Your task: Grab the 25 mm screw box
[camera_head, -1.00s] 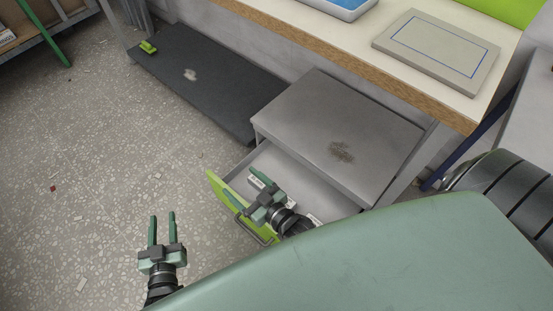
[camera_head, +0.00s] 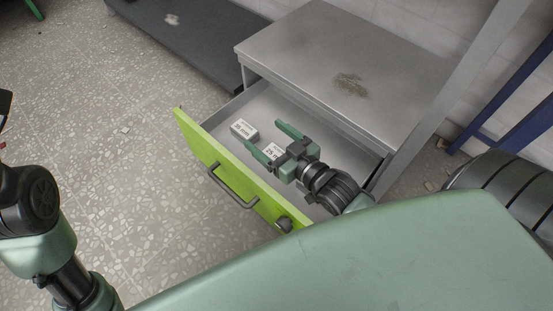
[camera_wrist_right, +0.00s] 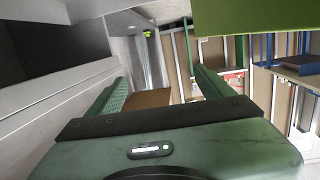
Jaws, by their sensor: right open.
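The box labelled "25 m…" (camera_head: 273,151) lies in the open drawer, partly covered by my right gripper. A second small grey-white box (camera_head: 243,130) with a label stands to its left; I cannot read that label surely. My right gripper (camera_head: 263,133) is open, its fingers pointing up-left over the drawer, with the 25 box's label showing beside the lower finger. In the right wrist view both fingers of the gripper (camera_wrist_right: 160,82) are spread, and no screw box is clear between them. The left arm shows at the left, but its gripper is out of view.
The drawer has a green front (camera_head: 222,168) with a dark handle (camera_head: 232,190) and a grey wall on its far side. A grey cabinet top (camera_head: 345,65) overhangs it. A dark low platform (camera_head: 190,35) stands behind left.

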